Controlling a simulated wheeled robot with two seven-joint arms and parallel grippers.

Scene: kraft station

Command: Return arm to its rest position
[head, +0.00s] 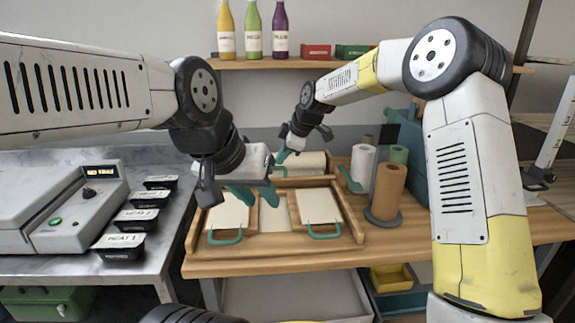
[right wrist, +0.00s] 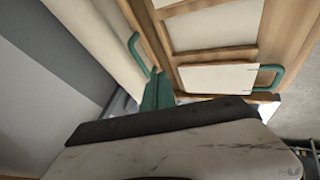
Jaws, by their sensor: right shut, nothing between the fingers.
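My left gripper (head: 255,197) hangs over the wooden tray (head: 190,240) in the head view. Its two teal fingers stand apart with nothing seen between them. My right gripper (head: 284,156) is farther back, near the tray's far side, and is partly hidden behind its own wrist. In the right wrist view its teal fingers (right wrist: 158,92) are together and empty. The tray holds pale boards with teal handles, one at the front left (head: 228,213) and one at the front right (head: 319,208). My right arm reaches in from the right, bent at the elbow.
Paper rolls, one brown (head: 387,190) and one white (head: 362,166), stand right of the tray. Black meat containers (head: 120,246) line the left metal counter beside a grey machine (head: 60,212). Bottles (head: 253,30) stand on the back shelf. A yellow bin (head: 392,277) sits below.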

